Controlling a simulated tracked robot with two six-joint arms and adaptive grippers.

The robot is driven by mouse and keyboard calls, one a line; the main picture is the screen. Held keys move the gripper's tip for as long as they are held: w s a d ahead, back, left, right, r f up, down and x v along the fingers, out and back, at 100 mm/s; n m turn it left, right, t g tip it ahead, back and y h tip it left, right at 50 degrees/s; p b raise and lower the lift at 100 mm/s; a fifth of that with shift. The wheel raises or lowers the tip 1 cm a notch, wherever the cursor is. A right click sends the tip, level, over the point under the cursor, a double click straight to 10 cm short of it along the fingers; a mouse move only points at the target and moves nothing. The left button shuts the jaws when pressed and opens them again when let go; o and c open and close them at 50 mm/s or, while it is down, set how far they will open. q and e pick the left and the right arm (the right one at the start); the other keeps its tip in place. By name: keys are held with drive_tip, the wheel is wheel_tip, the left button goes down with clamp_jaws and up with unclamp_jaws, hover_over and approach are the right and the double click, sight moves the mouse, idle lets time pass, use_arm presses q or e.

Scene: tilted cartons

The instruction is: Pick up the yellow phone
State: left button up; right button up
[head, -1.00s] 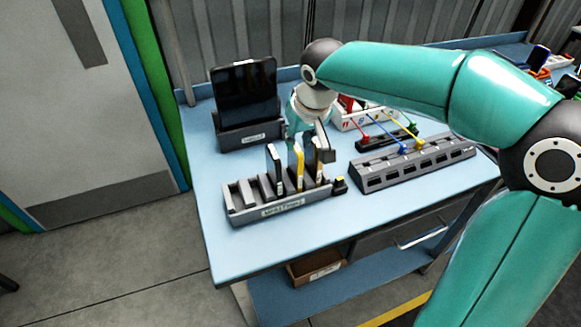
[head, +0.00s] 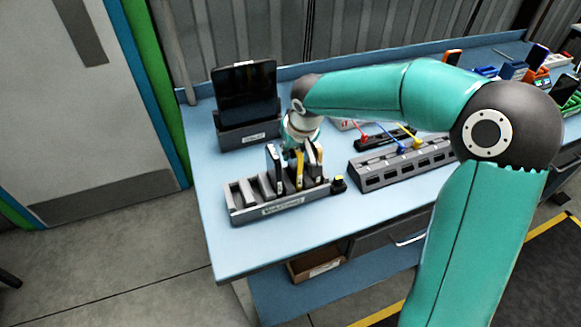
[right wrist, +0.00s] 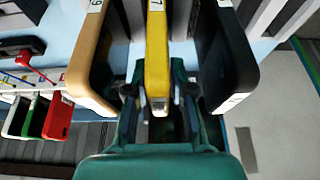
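The yellow phone (head: 299,172) stands upright in a slot of the grey phone rack (head: 284,208), between a dark phone (head: 274,165) and a tan phone (head: 314,158). In the right wrist view the yellow phone (right wrist: 157,45) is in the middle, with the tan phone (right wrist: 92,50) to its left and the dark phone (right wrist: 228,55) to its right. My right gripper (right wrist: 157,92) has one finger on each side of the yellow phone's end, apparently with small gaps. In the head view it is behind the phones and partly hidden. My left gripper is not in view.
A tablet (head: 247,92) stands in a dark holder at the back left. A long grey slotted block (head: 405,163) lies to the right, with a smaller dark rack behind it. A small black and yellow item (head: 339,184) sits at the rack's right end. The front-left table is clear.

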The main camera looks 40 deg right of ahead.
clamp_jaws()
drive_tip(key=shift+r, duration=0.1)
wheel_tip(320, 180, up, 20)
drive_tip(key=shift+p, duration=0.35)
drive_tip(key=shift+r+p, duration=0.7)
drive_tip(key=shift+p, duration=0.15)
idle(0.9)
wheel_tip(320, 180, up, 3)
drive_tip(key=p, duration=0.3)
drive_tip(key=shift+f, duration=0.15)
